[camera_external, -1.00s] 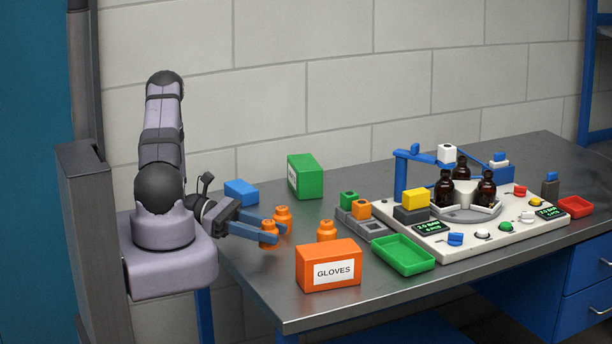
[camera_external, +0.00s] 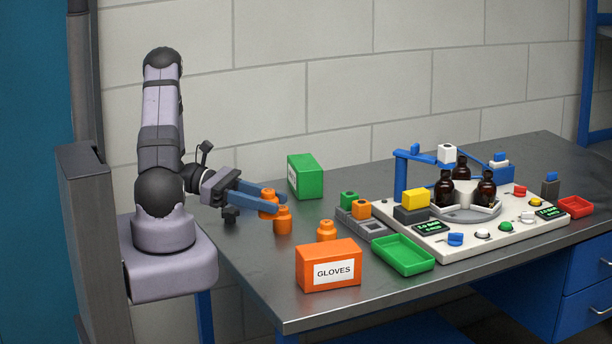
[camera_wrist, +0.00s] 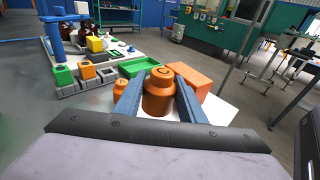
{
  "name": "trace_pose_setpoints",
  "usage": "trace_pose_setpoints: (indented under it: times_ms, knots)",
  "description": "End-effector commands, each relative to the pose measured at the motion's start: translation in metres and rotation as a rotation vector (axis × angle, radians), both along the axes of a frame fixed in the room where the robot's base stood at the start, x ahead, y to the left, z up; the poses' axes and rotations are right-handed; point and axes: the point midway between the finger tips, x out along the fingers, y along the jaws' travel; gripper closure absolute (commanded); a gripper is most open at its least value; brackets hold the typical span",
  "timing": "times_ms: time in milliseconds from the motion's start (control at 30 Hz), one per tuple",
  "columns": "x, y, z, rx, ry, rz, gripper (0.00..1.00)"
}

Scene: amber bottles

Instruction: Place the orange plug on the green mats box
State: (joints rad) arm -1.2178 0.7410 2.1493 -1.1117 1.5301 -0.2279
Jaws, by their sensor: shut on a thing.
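My gripper (camera_external: 268,204) is shut on an orange plug (camera_external: 267,196). The plug is upright between the blue fingers, raised above the table. In the wrist view the held plug (camera_wrist: 158,92) fills the space between the fingers. A second orange plug (camera_external: 283,221) stands on the table just below and right of it, and a third (camera_external: 327,230) stands farther right. One loose orange plug (camera_wrist: 120,87) shows beyond the left finger in the wrist view. The green box (camera_external: 306,177) stands behind and right of my gripper; its label is too oblique to read.
The orange GLOVES box (camera_external: 328,265) stands at the front of the table (camera_external: 430,292). A grey block (camera_external: 362,222) with green and orange pieces, a green tray (camera_external: 403,255) and a white console (camera_external: 465,247) with amber bottles are to the right. Bare table lies around the green box.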

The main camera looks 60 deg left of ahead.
Motion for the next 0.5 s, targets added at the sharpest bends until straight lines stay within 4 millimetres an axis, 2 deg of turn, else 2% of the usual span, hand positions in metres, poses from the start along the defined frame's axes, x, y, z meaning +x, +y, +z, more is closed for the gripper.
trace_pose_setpoints:
  times_ms: [300, 400, 500]
  knots:
    - [0.012, -0.019, -0.028, 0.002, -0.002, -0.079, 0.87]
    - [0.026, -0.011, -0.035, 0.005, -0.004, -0.106, 0.87]
    - [0.048, 0.006, -0.034, 0.006, -0.005, -0.092, 0.87]
